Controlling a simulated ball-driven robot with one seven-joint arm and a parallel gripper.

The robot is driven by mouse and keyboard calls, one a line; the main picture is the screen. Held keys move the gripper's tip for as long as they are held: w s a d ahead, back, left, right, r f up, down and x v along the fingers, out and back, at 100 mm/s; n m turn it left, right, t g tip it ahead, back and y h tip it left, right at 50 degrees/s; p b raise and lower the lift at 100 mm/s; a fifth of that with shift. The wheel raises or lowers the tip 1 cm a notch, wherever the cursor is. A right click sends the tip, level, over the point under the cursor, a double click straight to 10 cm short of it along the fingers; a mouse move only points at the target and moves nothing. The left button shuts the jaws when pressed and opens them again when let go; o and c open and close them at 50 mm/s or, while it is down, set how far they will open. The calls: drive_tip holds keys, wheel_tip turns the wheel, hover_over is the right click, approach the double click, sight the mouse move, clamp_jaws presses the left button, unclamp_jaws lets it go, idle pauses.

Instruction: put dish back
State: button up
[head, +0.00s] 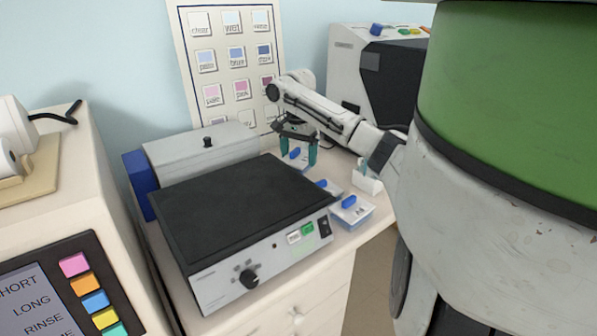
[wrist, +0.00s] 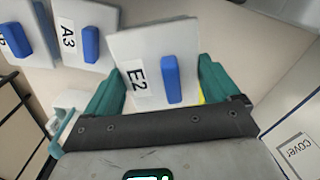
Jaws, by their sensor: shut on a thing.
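My gripper (head: 298,151) is at the back right of the bench top, fingers pointing down. Its teal fingers are shut on a pale dish marked E2 (wrist: 142,52) with a blue handle (wrist: 170,78). In the wrist view the fingers of my gripper (wrist: 158,82) stand on either side of this dish. Whether it touches the bench is hard to tell. A dish marked A3 (wrist: 82,22) with a blue handle lies beside it, apart, and another dish (wrist: 33,52), its label partly cut off, lies farther left.
A black-topped hotplate (head: 240,195) fills the middle of the bench. A grey lidded box (head: 200,152) is behind it. A small white holder (head: 368,182) stands near the right bench edge. A dark-fronted machine (head: 372,85) and a colour chart (head: 232,65) are at the back.

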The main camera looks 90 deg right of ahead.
sight(298, 157)
drive_tip(key=shift+f, duration=2.95)
drive_tip(key=shift+f, duration=0.1)
drive_tip(key=o, duration=1)
drive_tip(key=shift+o, duration=0.2)
wheel_tip(298, 157, up, 12)
drive_tip(key=shift+r, duration=0.1)
